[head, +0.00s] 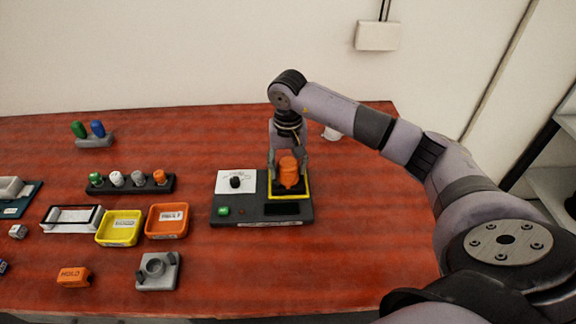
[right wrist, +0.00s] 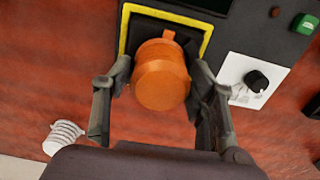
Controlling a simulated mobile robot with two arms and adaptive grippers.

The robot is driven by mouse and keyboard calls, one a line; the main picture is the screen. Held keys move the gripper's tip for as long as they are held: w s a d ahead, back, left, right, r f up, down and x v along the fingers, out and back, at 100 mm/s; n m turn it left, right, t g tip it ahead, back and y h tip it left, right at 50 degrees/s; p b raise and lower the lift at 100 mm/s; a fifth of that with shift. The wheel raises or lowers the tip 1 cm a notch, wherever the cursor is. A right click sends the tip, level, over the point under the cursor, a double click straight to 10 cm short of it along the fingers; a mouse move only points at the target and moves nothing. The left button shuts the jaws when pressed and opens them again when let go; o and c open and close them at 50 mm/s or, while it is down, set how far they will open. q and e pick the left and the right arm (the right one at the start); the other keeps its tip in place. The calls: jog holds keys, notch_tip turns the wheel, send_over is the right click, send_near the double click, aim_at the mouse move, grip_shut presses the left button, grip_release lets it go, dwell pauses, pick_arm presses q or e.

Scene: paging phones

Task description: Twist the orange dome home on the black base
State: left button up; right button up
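The orange dome (head: 289,170) stands upright at the black base (head: 275,189), inside a yellow square frame; it also shows in the right wrist view (right wrist: 161,78), with a small tab at its rim. My right gripper (head: 288,173) reaches down from above with one finger on each side of the dome. In the right wrist view my right gripper (right wrist: 161,82) has its fingertips very close to the dome's sides; I cannot tell whether they press on it. The dome's seat is hidden beneath it. My left gripper is not in view.
The base belongs to a dark panel with a white dial plate (head: 222,181) and green button (head: 223,211). Yellow (head: 104,240) and orange (head: 153,233) trays, a grey fixture (head: 144,283) and an orange block (head: 73,276) lie left. A white ribbed object (right wrist: 62,138) lies behind.

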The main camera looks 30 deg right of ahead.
jog(key=c, duration=0.6)
jog(key=shift+m, duration=1.3)
jog(key=shift+m, duration=1.2)
jog(key=shift+m, duration=1.2)
jog(key=shift+m, duration=1.2)
